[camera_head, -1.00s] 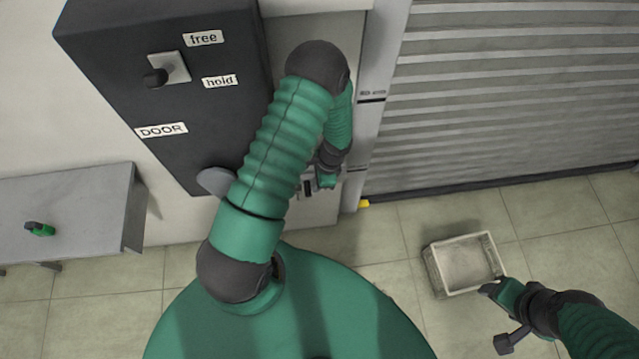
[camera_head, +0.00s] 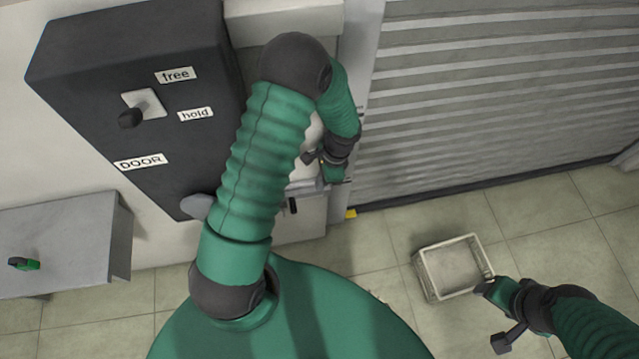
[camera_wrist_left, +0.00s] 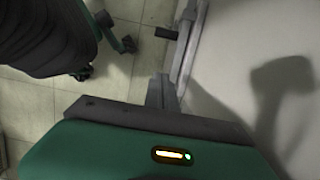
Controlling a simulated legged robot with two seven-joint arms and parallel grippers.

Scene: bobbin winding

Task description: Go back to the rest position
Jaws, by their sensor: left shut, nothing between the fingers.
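My left arm bends over the middle of the head view, with its left gripper (camera_head: 334,176) hanging beside the light machine front, right of the dark cabinet. In the left wrist view the left gripper's fingers (camera_wrist_left: 162,92) are together with nothing between them, apart from the pale wall at right. My right gripper (camera_head: 487,288) is at the lower right, over or beside the near right edge of a pale crate. I cannot tell whether its fingers are open or touch the crate.
The dark cabinet (camera_head: 95,95) has a black knob (camera_head: 131,118) and labels. A grey table (camera_head: 75,240) at left bears a small green-and-black object (camera_head: 24,263). The pale crate (camera_head: 428,285) stands on the tiled floor before a slatted shutter (camera_head: 480,110).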

